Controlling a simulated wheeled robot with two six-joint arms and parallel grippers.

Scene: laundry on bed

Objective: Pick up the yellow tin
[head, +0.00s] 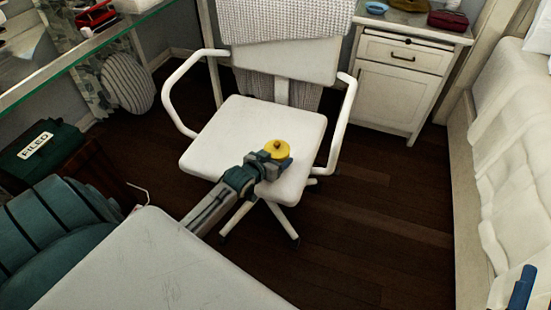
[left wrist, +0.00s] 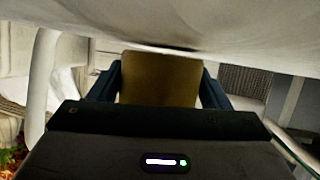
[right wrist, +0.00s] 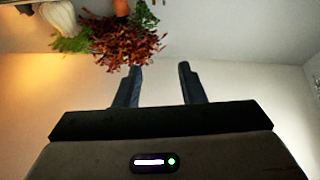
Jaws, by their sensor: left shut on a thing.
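The yellow tin (head: 277,149) is small and round, with a small dark spot on its top. It is at the front right part of the white chair seat (head: 245,125) in the head view. My left gripper (head: 275,159) is shut on the tin, with a finger on either side. In the left wrist view the tin (left wrist: 160,80) fills the space between the two fingers, close to a pale surface. I cannot tell whether the tin touches the seat.
The white chair has curved armrests (head: 343,120) and a knitted cloth (head: 285,20) over its back. A white cabinet (head: 400,85) stands behind right, a bed (head: 515,150) at right. A glass shelf (head: 90,55) and green box (head: 42,147) are at left. Dark floor (head: 370,230) is clear.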

